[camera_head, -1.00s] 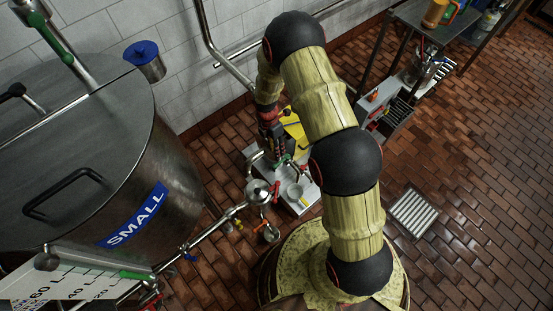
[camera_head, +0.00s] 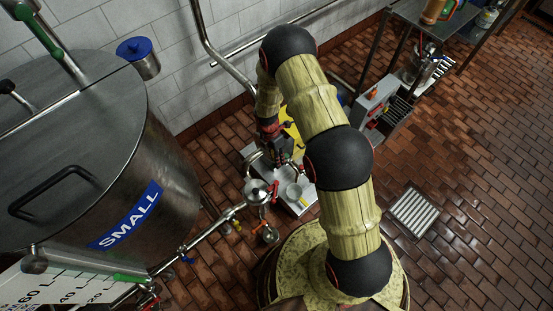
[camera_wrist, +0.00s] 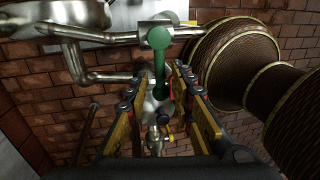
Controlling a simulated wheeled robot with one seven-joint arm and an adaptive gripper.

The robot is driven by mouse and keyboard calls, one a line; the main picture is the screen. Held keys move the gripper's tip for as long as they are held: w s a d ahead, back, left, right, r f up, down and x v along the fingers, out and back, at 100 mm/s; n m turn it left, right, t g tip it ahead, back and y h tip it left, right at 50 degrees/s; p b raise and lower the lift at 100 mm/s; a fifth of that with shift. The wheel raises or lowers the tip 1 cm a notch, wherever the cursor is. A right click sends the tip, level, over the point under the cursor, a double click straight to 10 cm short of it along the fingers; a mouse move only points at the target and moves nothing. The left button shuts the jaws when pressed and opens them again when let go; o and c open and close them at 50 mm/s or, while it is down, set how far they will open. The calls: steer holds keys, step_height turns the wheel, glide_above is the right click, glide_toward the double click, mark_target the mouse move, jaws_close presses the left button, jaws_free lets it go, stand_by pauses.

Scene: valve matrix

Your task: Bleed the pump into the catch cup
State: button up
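In the head view, a round silver metal body (camera_head: 257,191) with red handles, which looks like the pump, sits on the pipe run beside the large tank. A small pale cup (camera_head: 294,191) stands on a light grey plate just to its right; I take it for the catch cup. My gripper (camera_head: 281,158) is above and behind these, partly hidden by my arm. In the wrist view my gripper (camera_wrist: 160,74) is open, its fingers on either side of a green valve lever (camera_wrist: 160,66). I cannot tell whether they touch it. A shiny metal fitting (camera_wrist: 157,108) lies beyond.
A large steel tank (camera_head: 80,145) labelled SMALL fills the left. A pipe (camera_head: 210,228) runs from it to the fittings. A grey machine (camera_head: 378,105) and a shelf stand at the back right. A floor grate (camera_head: 414,212) lies right, with clear brick floor beyond.

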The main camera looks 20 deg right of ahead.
jaws_close()
steer(key=shift+w, duration=0.2)
stand_by(0.4)
